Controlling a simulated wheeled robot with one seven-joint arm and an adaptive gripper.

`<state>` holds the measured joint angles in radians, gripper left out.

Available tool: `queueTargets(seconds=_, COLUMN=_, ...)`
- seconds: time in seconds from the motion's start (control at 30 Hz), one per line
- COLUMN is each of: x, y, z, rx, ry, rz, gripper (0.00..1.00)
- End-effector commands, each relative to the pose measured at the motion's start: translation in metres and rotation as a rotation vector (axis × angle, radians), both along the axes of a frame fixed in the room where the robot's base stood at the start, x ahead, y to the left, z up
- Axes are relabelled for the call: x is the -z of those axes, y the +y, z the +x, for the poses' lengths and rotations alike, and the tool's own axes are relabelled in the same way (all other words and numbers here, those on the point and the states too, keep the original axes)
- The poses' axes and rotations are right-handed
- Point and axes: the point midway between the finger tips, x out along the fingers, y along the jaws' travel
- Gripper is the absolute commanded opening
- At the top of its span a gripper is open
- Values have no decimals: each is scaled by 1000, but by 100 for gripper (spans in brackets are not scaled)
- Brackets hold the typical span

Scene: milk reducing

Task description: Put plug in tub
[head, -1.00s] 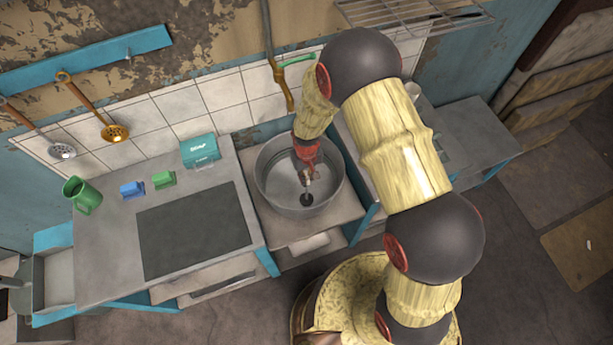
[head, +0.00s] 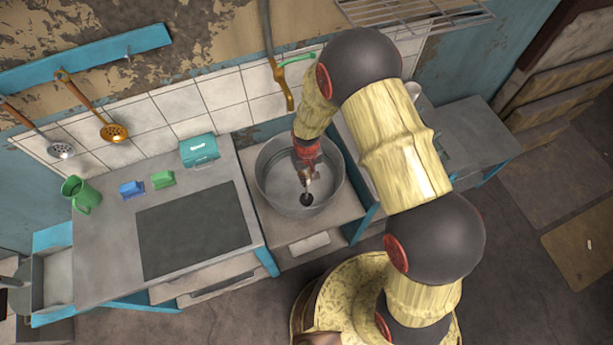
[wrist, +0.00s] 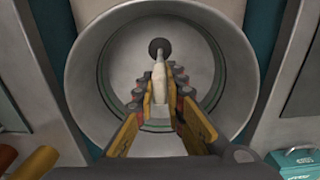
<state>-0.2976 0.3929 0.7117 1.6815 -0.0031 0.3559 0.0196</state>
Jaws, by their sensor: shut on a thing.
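The metal tub (head: 268,198) is a round grey basin left of my arm in the head view, and its rim (wrist: 82,75) fills most of the wrist view. My gripper (head: 307,176) reaches down inside the tub. In the wrist view my gripper (wrist: 160,88) is shut on the pale stem of the plug (wrist: 159,72). A dark round disc, which looks like the plug's end, shows beyond the fingertips and low in the tub in the head view (head: 306,199). I cannot tell whether it touches the tub floor or covers a drain hole there.
A grey counter (head: 105,245) with a dark panel stands left of the tub. It bears a green mug (head: 82,194), blue (head: 132,189) and green (head: 162,179) small blocks, and a teal box (head: 199,150). A tap pipe (head: 281,85) hangs on the wall behind the tub.

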Motion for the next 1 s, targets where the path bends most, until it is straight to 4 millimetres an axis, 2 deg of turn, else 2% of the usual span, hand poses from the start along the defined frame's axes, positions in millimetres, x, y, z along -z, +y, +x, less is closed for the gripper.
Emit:
queueTargets(seconds=0.07, x=0, y=0, z=0, rx=0, ry=-1, rz=0, gripper=0)
queueTargets(seconds=0.1, x=0, y=0, z=0, rx=0, ry=-1, rz=0, gripper=14)
queueTargets(seconds=0.4, x=0, y=0, z=0, rx=0, ry=0, rz=0, gripper=31)
queueTargets(seconds=0.67, x=0, y=0, z=0, rx=0, ry=1, rz=0, gripper=33)
queueTargets(seconds=1.0, x=0, y=0, z=0, rx=0, ry=0, rz=0, gripper=53)
